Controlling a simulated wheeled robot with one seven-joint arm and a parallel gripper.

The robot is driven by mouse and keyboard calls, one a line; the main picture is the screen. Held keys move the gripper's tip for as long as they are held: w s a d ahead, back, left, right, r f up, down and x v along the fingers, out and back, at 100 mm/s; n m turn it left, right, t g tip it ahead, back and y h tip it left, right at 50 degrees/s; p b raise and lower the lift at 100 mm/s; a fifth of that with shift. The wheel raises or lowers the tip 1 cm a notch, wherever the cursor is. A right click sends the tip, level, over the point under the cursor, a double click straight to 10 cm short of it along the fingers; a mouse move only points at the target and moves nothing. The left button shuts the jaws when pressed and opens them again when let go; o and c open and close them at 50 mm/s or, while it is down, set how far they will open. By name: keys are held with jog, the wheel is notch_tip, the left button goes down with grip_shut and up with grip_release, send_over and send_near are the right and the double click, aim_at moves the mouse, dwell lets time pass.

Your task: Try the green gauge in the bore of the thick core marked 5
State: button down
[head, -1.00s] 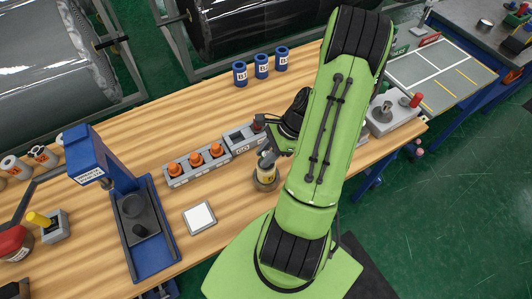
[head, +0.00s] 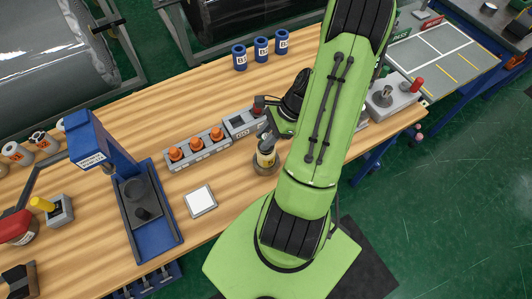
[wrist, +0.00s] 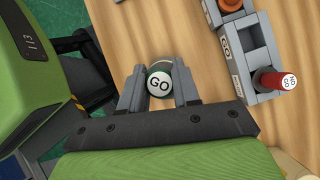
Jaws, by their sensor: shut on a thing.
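My gripper (wrist: 158,90) is shut on the green gauge (wrist: 158,83), whose white end face reads GO. A pale rim shows right behind the gauge in the wrist view. I cannot tell whether the gauge is in the bore or above it, and the core's number is not readable. A red gauge (wrist: 277,80) stands in the grey gauge block (wrist: 263,97), whose other socket looks empty.
A grey rack with several orange plugs (head: 197,146) is left of the gauge block. A white square pad (head: 200,200) and a blue press (head: 145,215) are farther left. Three blue cores (head: 261,49) stand at the back. Bare wood lies between the rack and them.

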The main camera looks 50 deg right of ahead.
jog(key=shift+r+p, duration=2.45)
jog(key=shift+r, duration=0.7)
jog(key=shift+f, duration=0.1)
